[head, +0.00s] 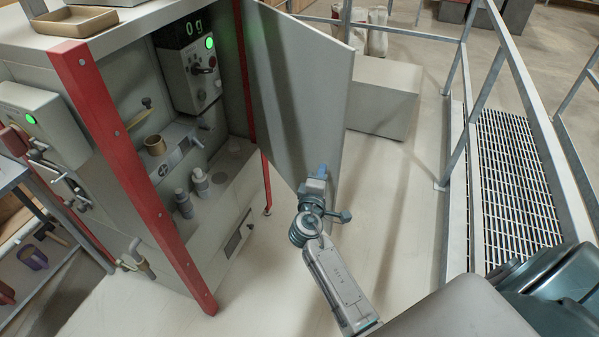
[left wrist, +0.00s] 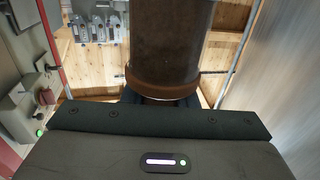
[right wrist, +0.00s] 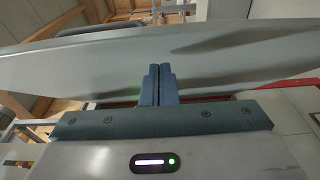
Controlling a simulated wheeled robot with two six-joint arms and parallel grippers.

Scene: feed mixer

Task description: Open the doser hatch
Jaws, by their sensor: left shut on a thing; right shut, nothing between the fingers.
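A tall grey door panel (head: 300,90) stands swung out from the front of the grey cabinet, and the inside is exposed. I take this panel to be the doser hatch. My right gripper (head: 320,172) is shut and empty at the panel's lower free edge. In the right wrist view its closed blue fingers (right wrist: 158,84) overlap the pale panel (right wrist: 230,50); I cannot tell whether they touch. My left gripper (left wrist: 160,99) shows only in the left wrist view, shut on a brown cylinder (left wrist: 168,42), which hides most of its fingers.
A red post (head: 130,170) frames the front. A grey block (head: 385,98) stands behind the panel, and a railing (head: 525,85) runs right.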

